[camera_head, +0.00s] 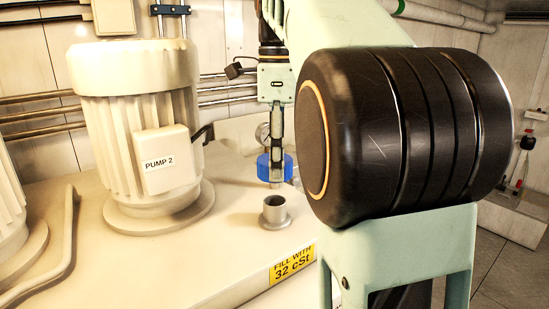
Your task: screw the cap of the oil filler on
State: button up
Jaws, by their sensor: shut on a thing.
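The oil filler (276,213) is a short grey open-topped neck on a round flange, standing on the cream deck. The blue cap (263,167) is held above and slightly behind or over the neck, apart from it in the picture. My gripper (275,178) points straight down and is shut on the cap. Its fingers cover the middle of the cap, with blue showing on both sides. My large black arm joint fills the right of the view and may hide part of the deck.
A cream motor labelled PUMP 2 (155,125) stands left of the filler. A yellow label reading FILL WITH 32 cSt (292,264) is on the deck's front edge. Pipes (40,113) run along the back wall. The deck (200,250) around the filler is clear.

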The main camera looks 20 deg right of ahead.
jog(key=shift+f, duration=0.2)
jog(key=shift+f+b, duration=1.85)
jog(key=shift+f, duration=0.85)
jog(key=shift+f, duration=0.1)
jog(key=shift+p, duration=0.55)
jog(key=shift+f, duration=0.4)
jog(key=o, duration=0.6)
jog(key=c, duration=1)
